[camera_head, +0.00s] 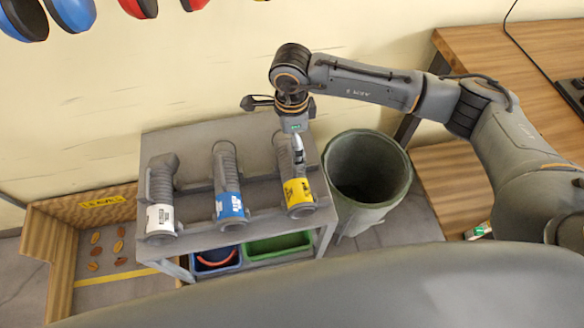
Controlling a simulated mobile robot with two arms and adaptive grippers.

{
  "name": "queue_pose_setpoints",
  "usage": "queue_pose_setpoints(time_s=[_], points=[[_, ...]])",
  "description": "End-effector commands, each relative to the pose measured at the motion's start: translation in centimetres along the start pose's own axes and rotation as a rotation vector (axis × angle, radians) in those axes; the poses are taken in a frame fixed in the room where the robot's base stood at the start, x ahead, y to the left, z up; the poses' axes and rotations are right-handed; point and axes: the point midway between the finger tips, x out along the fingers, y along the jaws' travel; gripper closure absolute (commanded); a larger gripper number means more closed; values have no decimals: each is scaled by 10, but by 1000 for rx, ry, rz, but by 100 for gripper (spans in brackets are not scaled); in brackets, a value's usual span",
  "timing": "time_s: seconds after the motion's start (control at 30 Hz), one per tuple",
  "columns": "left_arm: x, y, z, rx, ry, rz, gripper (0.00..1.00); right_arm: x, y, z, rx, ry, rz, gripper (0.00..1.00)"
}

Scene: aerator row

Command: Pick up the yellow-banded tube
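The yellow-banded tube (299,194) lies at the right end of a grey rack table (190,128), its banded end toward me. My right gripper (299,158) points down over the upper part of this tube, close to it. Whether it touches the tube, and how far its fingers are apart, is too small to tell. A blue-banded tube (229,204) lies in the middle and a white-banded tube (160,218) at the left. My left gripper is not in view.
A grey-green bin (368,170) stands right of the rack. Blue (215,262) and green (278,246) crates sit on the shelf below. A wooden desk (500,50) is at the right. A wooden box (48,250) with leaves is at the left.

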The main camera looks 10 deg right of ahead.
Motion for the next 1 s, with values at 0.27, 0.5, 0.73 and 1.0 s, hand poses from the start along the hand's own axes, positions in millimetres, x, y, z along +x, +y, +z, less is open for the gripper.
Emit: queue_pose_setpoints(time_s=[0.27, 0.5, 0.73, 1.0], points=[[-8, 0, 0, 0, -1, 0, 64, 22, 2, 0, 0, -1, 4, 0], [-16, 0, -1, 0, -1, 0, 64, 57, 2, 1, -1, -1, 3, 0], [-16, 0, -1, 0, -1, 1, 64, 64, 1, 1, -1, -2, 0, 0], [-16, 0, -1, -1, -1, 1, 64, 64, 1, 1, -1, -2, 0, 39]])
